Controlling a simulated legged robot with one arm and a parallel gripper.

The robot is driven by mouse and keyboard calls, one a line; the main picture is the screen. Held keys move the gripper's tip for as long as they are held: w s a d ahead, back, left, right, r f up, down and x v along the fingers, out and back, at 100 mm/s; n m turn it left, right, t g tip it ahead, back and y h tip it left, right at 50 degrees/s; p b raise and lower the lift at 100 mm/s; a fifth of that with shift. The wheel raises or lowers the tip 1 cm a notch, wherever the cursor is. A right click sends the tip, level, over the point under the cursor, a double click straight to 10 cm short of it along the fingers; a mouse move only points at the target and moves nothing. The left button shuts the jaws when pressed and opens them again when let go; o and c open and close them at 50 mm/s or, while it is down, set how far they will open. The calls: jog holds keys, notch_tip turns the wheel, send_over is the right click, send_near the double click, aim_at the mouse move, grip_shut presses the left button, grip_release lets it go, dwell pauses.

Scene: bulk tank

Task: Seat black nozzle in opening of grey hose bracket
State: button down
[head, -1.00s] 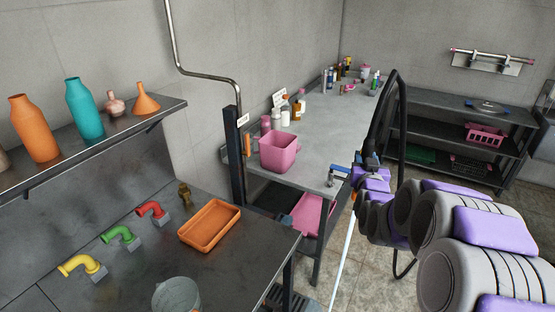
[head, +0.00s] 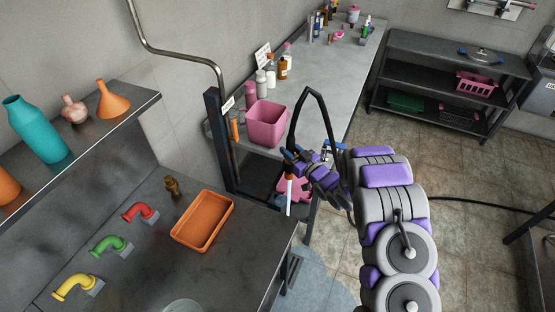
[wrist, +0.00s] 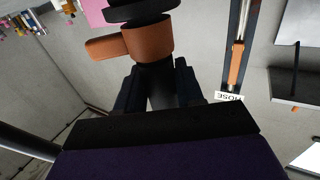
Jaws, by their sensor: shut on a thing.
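My gripper (wrist: 157,92) is shut on the black nozzle (wrist: 160,75), seen from above its jaws in the wrist view. An orange-brown collar (wrist: 148,42) with a side stub surrounds it, and wider black parts lie beyond. In the head view my gripper (head: 298,160) is in front of the grey table's near end, right of the pink bin. A black hose (head: 318,95) arches up from it. A white HOSE label (wrist: 229,97) shows beside a rail; in the head view a small label (head: 228,103) is on the dark post. I cannot make out the grey hose bracket or its opening.
The dark post (head: 222,150) stands left of my gripper. The pink bin (head: 266,124) and several bottles are on the grey table (head: 330,72). An orange tray (head: 203,220) and coloured pipe elbows are on the near counter. The floor (head: 440,165) to the right is mostly open.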

jog(key=s+a+f+n+g+y+p, duration=0.1)
jog(key=s+a+f+n+g+y, duration=0.1)
jog(key=s+a+f, duration=0.1)
jog(key=shift+s+a+y, duration=0.3)
jog(key=shift+s+a, duration=0.2)
jog(key=shift+s, duration=0.45)
jog(key=shift+a+f+g, duration=0.1)
jog(key=shift+g, duration=0.2)
